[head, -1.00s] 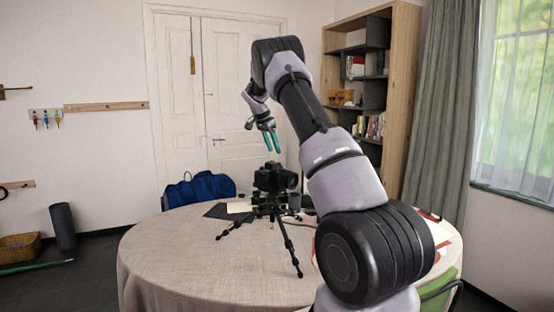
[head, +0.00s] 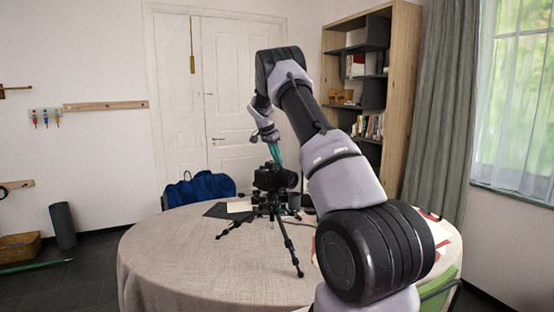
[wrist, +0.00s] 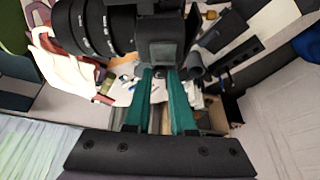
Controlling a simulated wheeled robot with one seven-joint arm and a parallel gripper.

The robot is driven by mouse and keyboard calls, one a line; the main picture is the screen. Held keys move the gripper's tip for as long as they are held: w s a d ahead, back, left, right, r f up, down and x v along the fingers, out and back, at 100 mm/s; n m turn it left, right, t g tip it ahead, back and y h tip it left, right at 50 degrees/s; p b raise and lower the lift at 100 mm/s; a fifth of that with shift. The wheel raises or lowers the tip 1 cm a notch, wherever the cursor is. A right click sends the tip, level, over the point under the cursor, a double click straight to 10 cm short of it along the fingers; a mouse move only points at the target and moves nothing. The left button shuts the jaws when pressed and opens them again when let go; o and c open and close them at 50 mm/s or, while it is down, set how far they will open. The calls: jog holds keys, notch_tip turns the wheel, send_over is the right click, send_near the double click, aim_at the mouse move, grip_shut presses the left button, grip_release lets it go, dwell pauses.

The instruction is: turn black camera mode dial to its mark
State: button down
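The black camera (head: 268,180) sits upright on a tripod (head: 286,238) on the round table. In the wrist view, the camera (wrist: 160,30) and its ribbed lens (wrist: 90,30) fill the top. My gripper (head: 276,158) points down with its teal fingertips just above or at the camera's top. In the wrist view, the gripper (wrist: 160,75) shows a narrow gap between its fingers, and the tips reach the camera's edge. I cannot tell if they touch it. The mode dial and its mark cannot be made out.
The round table (head: 190,255) has a clear cloth surface at the front left. A blue bag (head: 200,188) is behind the table. A shelf (head: 370,90) stands at the back right.

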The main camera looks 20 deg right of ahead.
jog(key=shift+n, duration=0.5)
dwell(0.3)
jog(key=shift+s+d+n+t+y, duration=0.1)
jog(key=shift+n+t+y, duration=0.3)
jog(key=shift+n, duration=0.75)
jog(key=shift+s+n+t+y, duration=0.1)
jog(key=shift+n+t, duration=0.5)
jog(key=shift+n, duration=0.55)
jog(key=c, duration=0.8)
grip_release()
jog(key=shift+o, duration=0.2)
